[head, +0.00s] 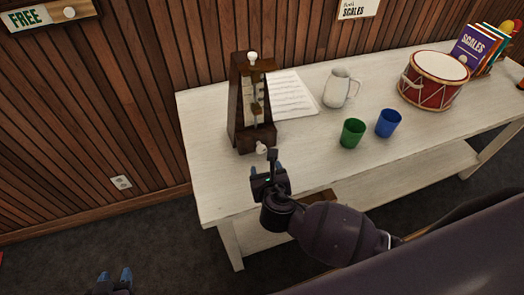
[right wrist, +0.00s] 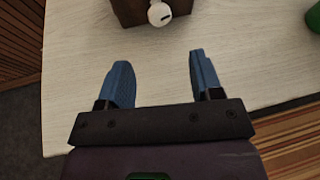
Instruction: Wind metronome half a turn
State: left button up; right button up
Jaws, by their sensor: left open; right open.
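The dark wooden metronome (head: 238,105) stands upright near the left end of the white table. Its pale winding key (head: 262,148) sticks out low on the side facing me. My right gripper (head: 267,167) is open and empty just in front of the key. In the right wrist view, the key (right wrist: 160,14) lies beyond the gap between the two blue fingertips (right wrist: 159,62), apart from them. The metronome's base (right wrist: 128,10) shows at the top edge, the rest cut off. My left gripper (head: 115,276) is open, low at the bottom left, away from the table.
On the white table (head: 208,190), sheet music (head: 290,95) lies behind the metronome. A white pitcher (head: 336,90), green cup (head: 352,133), blue cup (head: 388,123) and red drum (head: 433,82) stand to the right. The tabletop left of the metronome is clear.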

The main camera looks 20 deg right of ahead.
aim_at(262, 151)
jog(key=shift+w+n, duration=0.3)
jog(key=shift+w, duration=0.1)
jog(key=b+x, duration=0.1)
jog(key=x, duration=0.9)
jog(key=shift+d, duration=0.1)
jog(key=c, duration=0.9)
